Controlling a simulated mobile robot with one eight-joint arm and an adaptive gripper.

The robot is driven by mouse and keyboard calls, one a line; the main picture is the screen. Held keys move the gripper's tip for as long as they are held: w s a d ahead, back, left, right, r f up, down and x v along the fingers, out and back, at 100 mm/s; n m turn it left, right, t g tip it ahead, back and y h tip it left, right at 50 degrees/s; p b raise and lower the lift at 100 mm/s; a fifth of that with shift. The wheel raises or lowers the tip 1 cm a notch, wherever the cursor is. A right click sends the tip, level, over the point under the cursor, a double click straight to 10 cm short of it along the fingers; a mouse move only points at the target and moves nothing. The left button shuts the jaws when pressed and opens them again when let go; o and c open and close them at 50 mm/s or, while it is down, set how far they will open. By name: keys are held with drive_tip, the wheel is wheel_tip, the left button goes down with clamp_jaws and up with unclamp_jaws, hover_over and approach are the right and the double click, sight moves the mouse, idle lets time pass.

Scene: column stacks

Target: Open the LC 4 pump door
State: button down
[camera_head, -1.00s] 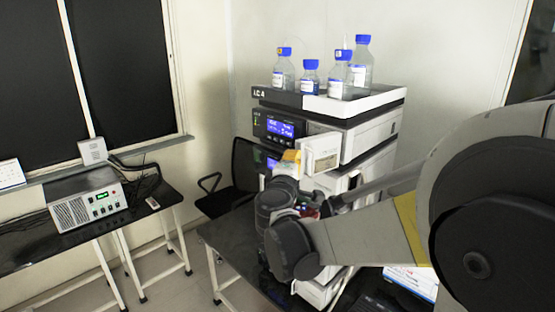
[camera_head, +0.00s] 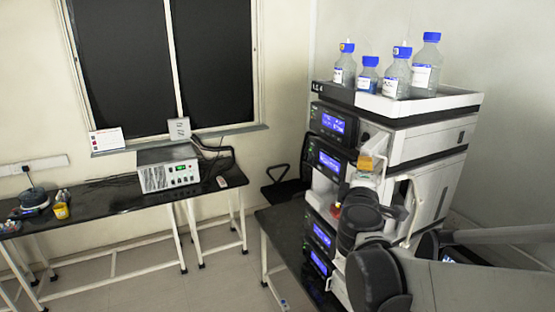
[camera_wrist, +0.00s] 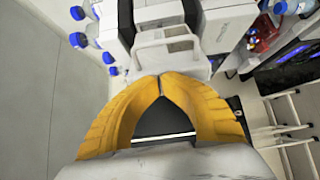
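The LC 4 stack (camera_head: 346,96) stands at the right in the head view, with several blue-lit displays down its front. My gripper (camera_head: 366,163) is in front of the right part of the stack's upper modules and partly hides them. In the wrist view my gripper (camera_wrist: 160,74) has yellow fingers bowed outward with the tips together. I see nothing between them. A white frame-like panel (camera_wrist: 165,40) lies just beyond the tips; I cannot tell whether they touch it. The pump door cannot be made out clearly in the head view, as my arm covers that area.
Several blue-capped bottles (camera_head: 397,75) stand in the tray (camera_head: 440,101) on top of the stack. The stack is on a dark bench (camera_head: 283,226). A grey instrument (camera_head: 168,174) sits on another bench (camera_head: 105,200) at the left. Floor shows between the benches.

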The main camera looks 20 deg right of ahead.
drive_tip(key=shift+s+d, duration=1.2)
drive_tip(key=shift+s, duration=0.25)
drive_tip(key=shift+a, duration=0.1)
